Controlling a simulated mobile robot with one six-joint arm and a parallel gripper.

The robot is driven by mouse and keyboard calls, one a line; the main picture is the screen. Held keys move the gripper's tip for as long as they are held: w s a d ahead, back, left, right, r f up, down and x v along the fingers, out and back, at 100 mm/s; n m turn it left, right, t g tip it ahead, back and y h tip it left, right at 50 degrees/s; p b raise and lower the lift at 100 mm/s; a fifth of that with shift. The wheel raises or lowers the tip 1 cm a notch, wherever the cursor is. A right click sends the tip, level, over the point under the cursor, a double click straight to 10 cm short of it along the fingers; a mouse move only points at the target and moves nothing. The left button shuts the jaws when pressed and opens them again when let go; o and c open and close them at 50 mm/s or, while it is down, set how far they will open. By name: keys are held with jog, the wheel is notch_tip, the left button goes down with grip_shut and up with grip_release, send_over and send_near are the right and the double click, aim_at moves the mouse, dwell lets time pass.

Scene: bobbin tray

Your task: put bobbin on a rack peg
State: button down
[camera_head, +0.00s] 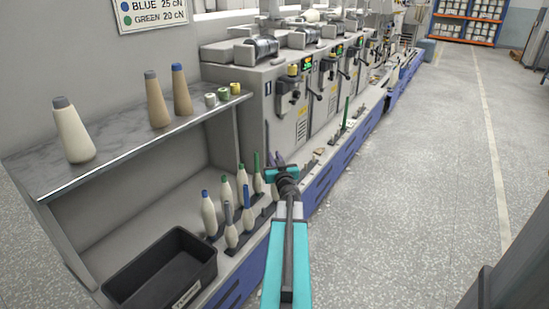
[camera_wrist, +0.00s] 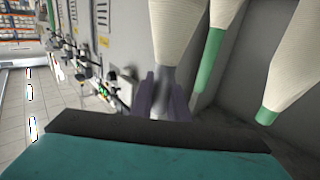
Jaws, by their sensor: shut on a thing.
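In the wrist view my gripper (camera_wrist: 160,98) has its purple-grey fingers closed around the grey tip of a cream bobbin (camera_wrist: 180,25). Two cream bobbins with green tips (camera_wrist: 213,55) (camera_wrist: 270,105) are close beside it. In the head view my gripper (camera_head: 280,160) is at the far end of the bobbin rows, near the machine front. The held bobbin is not clearly visible there; my wrist hides that spot. Dark rack strips (camera_head: 237,250) carry several upright bobbins, with green tips (camera_head: 242,185), blue tips (camera_head: 247,210) and a grey-blue tip (camera_head: 230,228). I cannot make out a bare peg.
A black bin (camera_head: 206,250) stands at the front left. A metal shelf (camera_head: 112,145) above the rows holds large cones (camera_head: 72,135) and small spools (camera_head: 223,94). Grey machines (camera_head: 285,110) line the back. The floor (camera_head: 420,180) on the right is clear.

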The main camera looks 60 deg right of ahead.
jog(key=shift+f, duration=0.1)
jog(key=c, duration=2)
grip_release()
jog(key=p+v, duration=0.6)
jog(key=v, duration=0.5)
